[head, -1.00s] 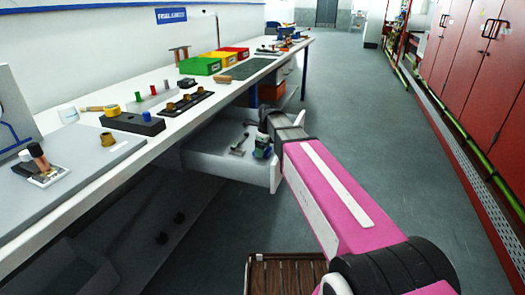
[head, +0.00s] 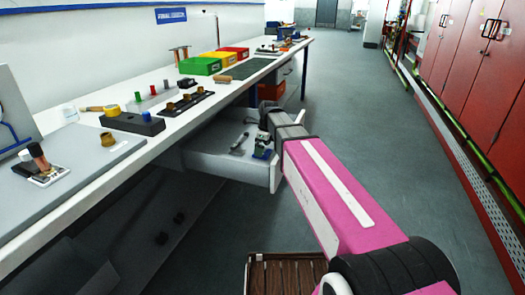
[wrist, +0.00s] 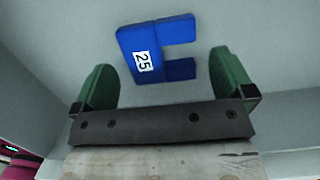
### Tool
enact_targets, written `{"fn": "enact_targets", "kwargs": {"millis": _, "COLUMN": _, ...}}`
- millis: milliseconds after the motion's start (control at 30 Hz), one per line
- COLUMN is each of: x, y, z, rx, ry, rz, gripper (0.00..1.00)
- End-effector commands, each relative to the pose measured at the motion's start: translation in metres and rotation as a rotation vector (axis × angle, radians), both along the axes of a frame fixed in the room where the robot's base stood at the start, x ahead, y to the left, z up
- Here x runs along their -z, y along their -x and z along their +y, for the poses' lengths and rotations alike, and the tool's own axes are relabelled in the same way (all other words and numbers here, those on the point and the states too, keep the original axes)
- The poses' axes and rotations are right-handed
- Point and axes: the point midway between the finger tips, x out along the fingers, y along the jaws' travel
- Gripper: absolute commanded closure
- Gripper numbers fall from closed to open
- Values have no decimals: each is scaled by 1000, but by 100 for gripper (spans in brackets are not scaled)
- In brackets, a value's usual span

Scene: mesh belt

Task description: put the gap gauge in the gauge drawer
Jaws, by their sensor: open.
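The gap gauge (wrist: 143,58) is a blue C-shaped block with a white "25" label. In the wrist view it lies on a plain pale surface, its notch facing right. My gripper (wrist: 163,62) is open, with a green finger on each side of the gauge and a gap visible beside it. In the head view my gripper (head: 253,148) is low inside the pulled-out gauge drawer (head: 216,163) under the bench. The gauge is too small and covered to make out clearly there.
A slatted brown tray (head: 285,275) is at the bottom. Red cabinets (head: 480,70) line the right; the floor between is clear.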

Motion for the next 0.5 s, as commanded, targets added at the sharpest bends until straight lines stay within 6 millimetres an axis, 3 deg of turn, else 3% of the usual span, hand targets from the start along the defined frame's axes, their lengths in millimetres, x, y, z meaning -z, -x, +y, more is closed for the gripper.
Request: {"fn": "enact_targets", "kwargs": {"millis": 500, "x": -83, "y": 4, "z": -12, "rx": 0, "ry": 0, "rz": 0, "gripper": 0}}
